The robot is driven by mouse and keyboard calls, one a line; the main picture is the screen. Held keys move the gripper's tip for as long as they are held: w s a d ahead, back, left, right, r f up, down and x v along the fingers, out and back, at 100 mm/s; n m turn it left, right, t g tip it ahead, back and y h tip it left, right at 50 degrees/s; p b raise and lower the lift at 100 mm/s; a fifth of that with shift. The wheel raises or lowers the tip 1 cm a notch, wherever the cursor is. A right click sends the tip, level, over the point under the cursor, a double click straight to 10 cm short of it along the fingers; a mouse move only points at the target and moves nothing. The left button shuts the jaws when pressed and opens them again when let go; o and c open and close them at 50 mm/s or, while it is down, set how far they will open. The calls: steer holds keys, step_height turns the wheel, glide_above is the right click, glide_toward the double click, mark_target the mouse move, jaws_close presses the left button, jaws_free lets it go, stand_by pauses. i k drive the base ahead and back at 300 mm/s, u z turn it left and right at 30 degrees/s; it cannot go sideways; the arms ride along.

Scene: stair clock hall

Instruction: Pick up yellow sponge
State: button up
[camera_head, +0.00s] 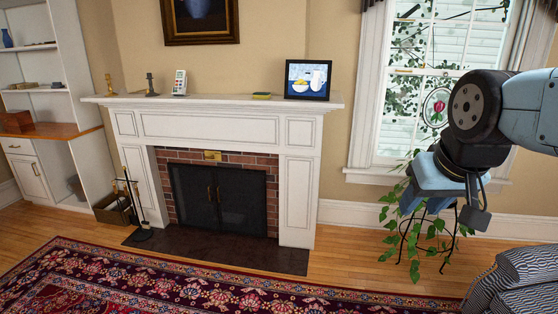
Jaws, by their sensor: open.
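A small yellow and green block, which looks like the yellow sponge (262,95), lies flat on the white mantel shelf (220,101), just left of a framed still-life picture (307,80). My gripper (427,204) hangs at the right, in front of the window and a leafy plant. It points downward, open, with nothing seen between its fingers. It is well to the right of the sponge and lower in the picture, apart from the mantel. My arm hides part of the window.
A remote-like white object (180,83) and two candlesticks stand farther left on the mantel. A fireplace screen (218,197), fire tools (139,205) and a white shelf unit (28,165) are below and left. A patterned rug (180,285) covers the open floor. A striped cushioned seat (520,285) is lower right.

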mark_target(260, 95)
steer(key=u, duration=0.15)
steer(key=i, duration=2.95)
steer(key=u, duration=0.2)
